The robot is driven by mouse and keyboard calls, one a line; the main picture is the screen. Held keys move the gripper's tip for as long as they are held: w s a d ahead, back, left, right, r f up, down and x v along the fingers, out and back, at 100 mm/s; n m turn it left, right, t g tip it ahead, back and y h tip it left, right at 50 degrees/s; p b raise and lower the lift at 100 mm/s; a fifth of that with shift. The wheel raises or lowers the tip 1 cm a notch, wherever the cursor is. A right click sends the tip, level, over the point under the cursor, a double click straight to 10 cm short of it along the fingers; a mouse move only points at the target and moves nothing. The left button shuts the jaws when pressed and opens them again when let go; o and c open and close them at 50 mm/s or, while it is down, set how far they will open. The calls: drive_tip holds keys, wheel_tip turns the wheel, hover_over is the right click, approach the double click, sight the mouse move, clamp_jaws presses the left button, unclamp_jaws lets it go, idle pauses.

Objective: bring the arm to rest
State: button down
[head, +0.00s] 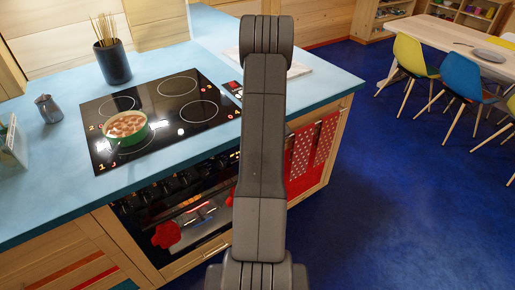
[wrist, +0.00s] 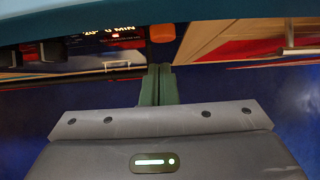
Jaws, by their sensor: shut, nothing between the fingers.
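My arm (head: 263,150) stands up the middle of the head view, in front of the counter's edge. My gripper is hidden behind it there. In the wrist view my gripper (wrist: 159,70) shows its two greenish fingers pressed together, with nothing held between them. Beyond the fingers are the dark oven front and the blue floor.
The blue counter (head: 45,185) holds a black hob (head: 160,112) with a green pot of food (head: 126,127), a utensil jar (head: 114,63) and a small jug (head: 47,109). Red dotted towels (head: 313,150) hang at the front. Blue floor (head: 400,210) lies clear at right, before chairs (head: 462,75).

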drive_tip(key=shift+w+a+r, duration=0.15)
drive_tip(key=shift+w+r, duration=0.05)
drive_tip(key=shift+r, duration=0.35)
wheel_tip(320, 180, down, 10)
drive_tip(key=shift+w+r, duration=0.25)
idle(0.4)
drive_tip(key=shift+a, duration=0.1)
